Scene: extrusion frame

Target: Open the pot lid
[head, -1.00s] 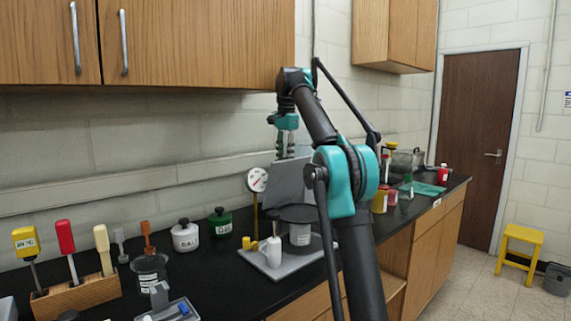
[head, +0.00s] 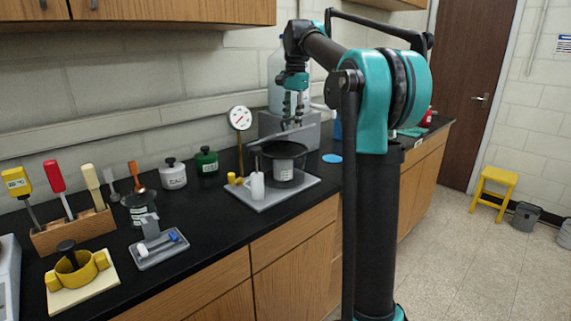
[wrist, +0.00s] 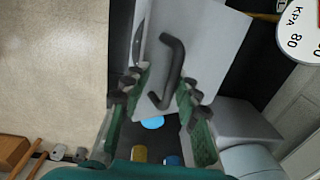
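A dark pot (head: 284,169) with a wide black top and a white label stands on a grey plate (head: 309,185). My gripper (head: 293,121) hangs just above and behind it, pointing down. In the wrist view my gripper (wrist: 163,85) is open, its green fingers on either side of a dark bar handle (wrist: 176,62). The handle lies over a light grey flat panel (wrist: 210,40). The fingers do not clearly touch it. I cannot tell whether this handle belongs to the pot's lid.
A dial gauge (head: 240,118) rises left of the pot, and a white cup-like piece (head: 257,185) stands in front. A grey box (head: 306,132) and a large clear bottle (head: 279,80) are behind. A yellow ring-shaped vessel with a black knob (head: 66,247) sits far left.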

